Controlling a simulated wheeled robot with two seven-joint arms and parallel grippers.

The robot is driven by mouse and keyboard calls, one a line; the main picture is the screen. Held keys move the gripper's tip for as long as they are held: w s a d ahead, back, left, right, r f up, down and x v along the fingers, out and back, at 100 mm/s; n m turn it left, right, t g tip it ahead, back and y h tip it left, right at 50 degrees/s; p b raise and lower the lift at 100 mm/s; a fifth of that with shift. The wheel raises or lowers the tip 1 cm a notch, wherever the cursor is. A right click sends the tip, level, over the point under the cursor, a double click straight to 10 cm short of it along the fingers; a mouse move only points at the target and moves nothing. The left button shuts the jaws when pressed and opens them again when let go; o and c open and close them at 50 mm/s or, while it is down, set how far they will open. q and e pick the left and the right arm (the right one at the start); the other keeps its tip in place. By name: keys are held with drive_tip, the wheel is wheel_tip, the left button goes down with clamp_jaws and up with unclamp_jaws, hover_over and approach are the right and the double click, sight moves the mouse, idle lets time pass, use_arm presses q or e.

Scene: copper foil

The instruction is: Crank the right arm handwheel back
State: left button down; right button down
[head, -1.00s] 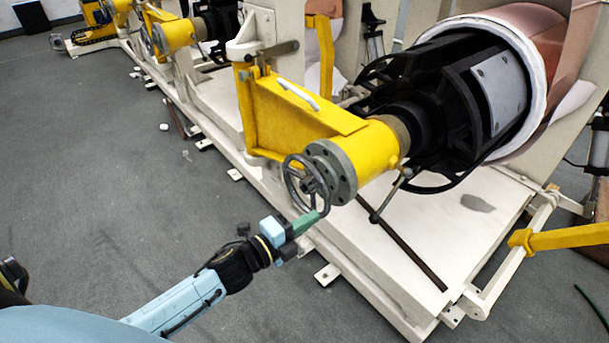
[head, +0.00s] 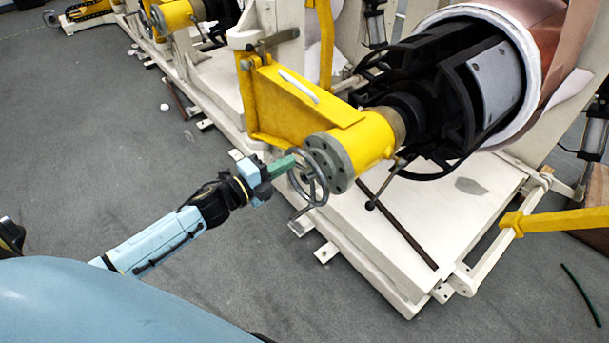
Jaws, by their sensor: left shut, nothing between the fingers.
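The grey spoked handwheel (head: 308,178) sits on the end of a yellow cylinder (head: 366,140) with a bolted grey flange (head: 333,163). My left gripper (head: 287,164) reaches in from the lower left. Its green fingers are shut with nothing between them. The fingertips are at the upper left of the wheel's rim; I cannot tell whether they touch it. A short grey bar (head: 300,211) shows at the wheel's lower edge. My right gripper is not in view.
A yellow arm (head: 290,108) carries the cylinder beside a black hub (head: 440,100) and a copper foil roll (head: 545,35). The white machine base (head: 410,230) lies below. A yellow bar (head: 560,235) juts in from the right. Grey floor is open at the left.

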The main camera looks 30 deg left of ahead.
sight(298, 217)
use_arm(q)
drive_tip(key=a, duration=0.1)
drive_tip(key=w+a, duration=0.1)
drive_tip(key=a+b, duration=0.1)
drive_tip(key=shift+w+f, duration=0.15)
drive_tip(key=shift+f, duration=0.2)
drive_tip(key=shift+w+a+f+b, duration=0.25)
drive_tip(key=shift+a+b, duration=0.25)
drive_tip(key=shift+a, duration=0.05)
wheel_tip(298, 217, down, 12)
drive_tip(key=w+a+b, duration=0.1)
drive_tip(key=a+b, duration=0.2)
drive_tip(key=b, duration=0.8)
drive_tip(key=s+d+f+p, duration=0.1)
drive_tip(key=d, duration=0.2)
drive_tip(key=s+d, duration=0.2)
drive_tip(key=d, duration=0.2)
drive_tip(key=s+d+f+p, duration=0.1)
drive_tip(key=d, duration=0.3)
drive_tip(key=shift+s+d+f+p, duration=0.2)
drive_tip(key=shift+s+f+p, duration=0.1)
drive_tip(key=shift+f, duration=0.15)
